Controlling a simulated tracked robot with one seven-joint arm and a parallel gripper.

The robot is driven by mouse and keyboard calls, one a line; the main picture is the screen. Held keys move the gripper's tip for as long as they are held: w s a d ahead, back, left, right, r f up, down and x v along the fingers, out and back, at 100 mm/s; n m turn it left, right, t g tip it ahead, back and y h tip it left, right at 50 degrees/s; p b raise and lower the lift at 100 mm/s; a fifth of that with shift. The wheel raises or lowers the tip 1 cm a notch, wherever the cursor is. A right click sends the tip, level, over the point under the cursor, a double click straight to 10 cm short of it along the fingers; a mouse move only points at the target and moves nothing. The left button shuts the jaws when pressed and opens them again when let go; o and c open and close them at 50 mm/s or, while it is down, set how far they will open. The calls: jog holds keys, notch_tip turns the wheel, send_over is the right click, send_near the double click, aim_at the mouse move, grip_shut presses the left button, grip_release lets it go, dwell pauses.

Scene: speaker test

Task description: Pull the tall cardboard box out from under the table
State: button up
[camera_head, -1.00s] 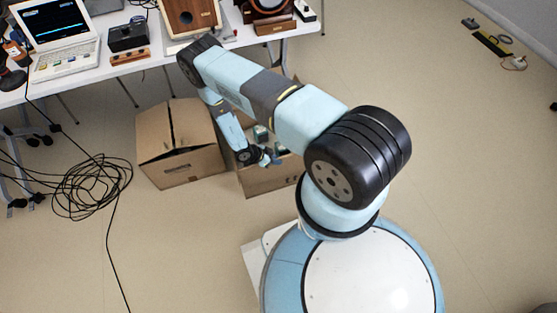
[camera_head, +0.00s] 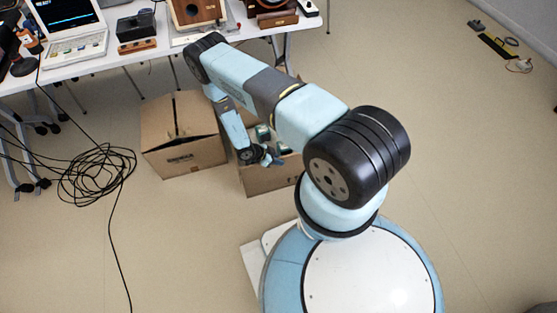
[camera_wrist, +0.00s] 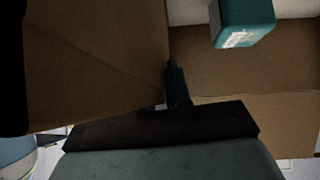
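An open cardboard box (camera_head: 268,181) stands on the floor in front of the table (camera_head: 85,67), partly behind my arm, with green items (camera_head: 263,133) inside. To its left is a larger-looking closed cardboard box (camera_head: 180,155); which one counts as the tall box I cannot tell for certain. My gripper (camera_head: 270,158) is at the open box's upper edge. In the wrist view one dark finger (camera_wrist: 177,82) lies against brown cardboard, beside a green item (camera_wrist: 243,20); the other finger is hidden. The gripper appears shut on the box's wall.
A coil of black cable (camera_head: 97,175) lies on the floor at left. A laptop (camera_head: 70,30) and wooden instruments stand on the table. Its legs stand behind the boxes. The floor on the right is clear, apart from tools (camera_head: 497,42) near the wall.

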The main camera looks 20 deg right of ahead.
jog(key=o, duration=0.4)
jog(key=shift+d, duration=0.1)
jog(key=v, duration=1.3)
jog(key=shift+a+r, duration=0.2)
jog(key=shift+a, duration=0.15)
jog(key=shift+w, duration=0.1)
